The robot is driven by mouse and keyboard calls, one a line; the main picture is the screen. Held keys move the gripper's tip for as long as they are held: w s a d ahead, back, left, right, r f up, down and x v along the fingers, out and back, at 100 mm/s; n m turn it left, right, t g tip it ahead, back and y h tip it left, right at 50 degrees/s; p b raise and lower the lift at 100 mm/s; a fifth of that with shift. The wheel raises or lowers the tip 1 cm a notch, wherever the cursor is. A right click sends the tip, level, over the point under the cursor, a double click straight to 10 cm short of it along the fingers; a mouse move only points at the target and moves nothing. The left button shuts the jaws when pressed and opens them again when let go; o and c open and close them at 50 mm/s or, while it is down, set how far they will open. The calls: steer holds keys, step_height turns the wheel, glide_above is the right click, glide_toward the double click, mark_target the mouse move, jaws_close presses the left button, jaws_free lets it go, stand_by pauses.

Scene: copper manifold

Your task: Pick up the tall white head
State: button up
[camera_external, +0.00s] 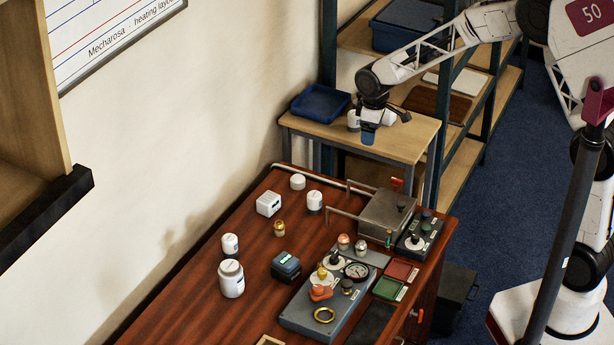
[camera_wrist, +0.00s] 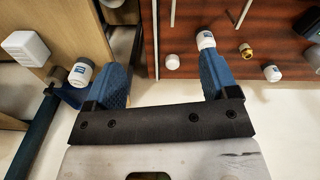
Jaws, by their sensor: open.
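Several white heads are in view, and I cannot tell for certain which one the task means. One more labelled white head (camera_external: 353,120) stands on the small side table, beside the left finger in the wrist view (camera_wrist: 82,72). My gripper (camera_external: 369,133) is open and empty above the side table.
A blue tray (camera_external: 320,103) lies on the side table (camera_external: 413,143). A short white cap (camera_external: 298,182), a white box (camera_external: 268,204) and a brass fitting (camera_external: 279,228) stand on the desk. A grey gauge panel (camera_external: 300,318) and a metal box (camera_external: 386,213) occupy its right side.

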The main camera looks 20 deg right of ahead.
mark_target(314, 194)
steer(key=a+f+n, duration=0.1)
steer(key=a+f, duration=0.4)
steer(key=a+f+n, duration=0.1)
steer(key=a+f, duration=0.4)
steer(key=a, duration=0.1)
steer(key=a+f+n, duration=0.1)
steer(key=a+f, duration=0.4)
steer(key=a, duration=0.1)
steer(key=shift+f+n+g, duration=0.25)
steer(key=shift+n+g, duration=0.05)
steer(key=shift+f, duration=1.25)
steer(key=shift+d+f, duration=0.1)
steer(key=shift+w+f, duration=0.1)
steer(key=shift+f, duration=2.4)
steer(key=c, duration=1)
